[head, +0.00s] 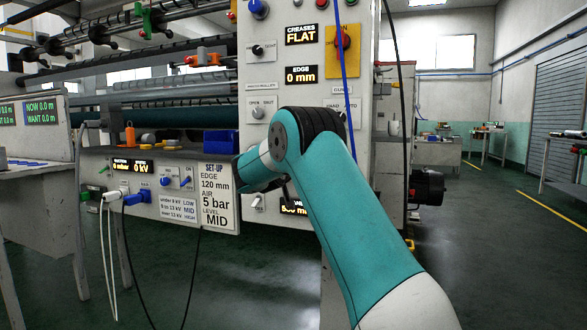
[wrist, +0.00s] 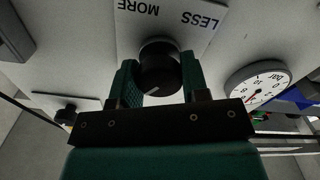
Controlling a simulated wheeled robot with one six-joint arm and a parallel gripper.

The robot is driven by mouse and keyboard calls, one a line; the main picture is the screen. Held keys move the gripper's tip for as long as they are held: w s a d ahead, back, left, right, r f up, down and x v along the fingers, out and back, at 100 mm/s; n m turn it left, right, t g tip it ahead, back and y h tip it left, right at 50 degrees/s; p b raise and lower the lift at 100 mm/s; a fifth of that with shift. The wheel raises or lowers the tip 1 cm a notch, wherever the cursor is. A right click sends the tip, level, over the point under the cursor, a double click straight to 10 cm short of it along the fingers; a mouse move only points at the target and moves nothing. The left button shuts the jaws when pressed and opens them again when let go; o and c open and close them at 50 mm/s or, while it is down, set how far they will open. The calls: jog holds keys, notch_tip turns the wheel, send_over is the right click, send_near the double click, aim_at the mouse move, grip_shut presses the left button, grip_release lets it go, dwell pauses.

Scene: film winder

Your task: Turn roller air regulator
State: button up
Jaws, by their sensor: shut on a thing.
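In the wrist view, a round black knob (wrist: 158,57) sits on a pale plate (wrist: 190,42) lettered MORE and LESS, seen upside down. The two green fingers of my gripper (wrist: 160,80) are on either side of the knob and shut on it. A round white gauge (wrist: 269,77) marked bar is to the right of the knob; its red needle shows, but I cannot read the value surely. In the head view, my arm hides the gripper, knob and gauge. The set-up card (head: 216,196) there reads AIR 5 bar.
A smaller black knob (wrist: 66,114) is at the lower left in the wrist view. In the head view, the tall control panel (head: 283,60) has several switches and displays, with a blue cable (head: 342,70) hanging before it. Floor at the right (head: 490,240) is clear.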

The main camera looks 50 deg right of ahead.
jog(key=shift+f, duration=0.1)
jog(key=o, duration=0.9)
jog(key=shift+a, duration=0.1)
jog(key=p+v, duration=0.1)
jog(key=v, duration=1.6)
jog(key=shift+a, duration=0.1)
